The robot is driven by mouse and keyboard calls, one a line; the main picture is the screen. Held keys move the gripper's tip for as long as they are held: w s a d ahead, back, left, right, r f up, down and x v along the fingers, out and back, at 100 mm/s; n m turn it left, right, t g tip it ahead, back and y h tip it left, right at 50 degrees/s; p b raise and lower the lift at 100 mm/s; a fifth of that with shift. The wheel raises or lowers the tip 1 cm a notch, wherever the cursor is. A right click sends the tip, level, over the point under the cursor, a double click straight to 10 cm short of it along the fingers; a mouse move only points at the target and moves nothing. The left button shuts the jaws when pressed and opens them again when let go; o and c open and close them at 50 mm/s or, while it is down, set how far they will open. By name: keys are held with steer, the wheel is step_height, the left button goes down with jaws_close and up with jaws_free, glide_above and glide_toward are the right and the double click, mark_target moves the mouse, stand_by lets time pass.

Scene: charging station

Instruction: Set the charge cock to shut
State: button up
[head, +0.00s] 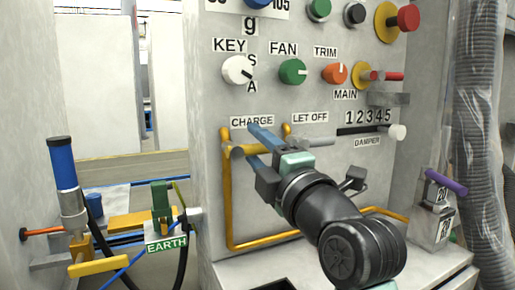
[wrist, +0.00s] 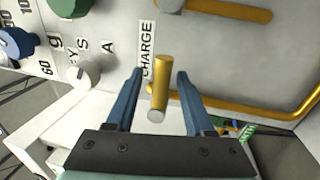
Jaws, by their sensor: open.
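The charge cock's yellow, grey-tipped handle (wrist: 159,85) stands between the two blue fingers of my gripper (wrist: 158,92) in the wrist view, beside the CHARGE label (wrist: 148,48). The fingers are open, with a visible gap on both sides of the handle. In the head view my gripper (head: 259,151) is at the panel just below the CHARGE label, and its fingers and wrist hide most of the cock. The cock's end (head: 237,152) shows at the left of the fingers. I cannot tell the cock's exact setting.
The let-off cock (head: 318,141) is close at the right of my gripper. A yellow pipe (head: 228,205) runs down and along the panel below. The white damper knob (head: 396,132) is further right. The earth clamp (head: 162,205) and a blue-handled lever (head: 63,165) stand at the left.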

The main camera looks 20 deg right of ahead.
steer(key=s+f+p, duration=0.2)
steer(key=s, duration=1)
steer(key=shift+s+d+f, duration=0.2)
steer(key=shift+s+f, duration=0.05)
steer(key=shift+s, duration=0.1)
steer(key=s+a+r+m+t+p, duration=0.2)
steer(key=a+r+m+t+p, duration=0.15)
steer(key=a+r+m, duration=0.65)
steer(key=s+a+r+m+t+p, duration=0.2)
steer(key=s+a+r+m+t, duration=0.15)
steer(key=a+r+m, duration=0.6)
step_height(320, 180, up, 40)
steer(key=p, duration=3.8)
steer(key=shift+w+r+n+h, duration=0.25)
steer(key=shift+w+n+h, duration=0.15)
steer(key=shift+n, duration=0.05)
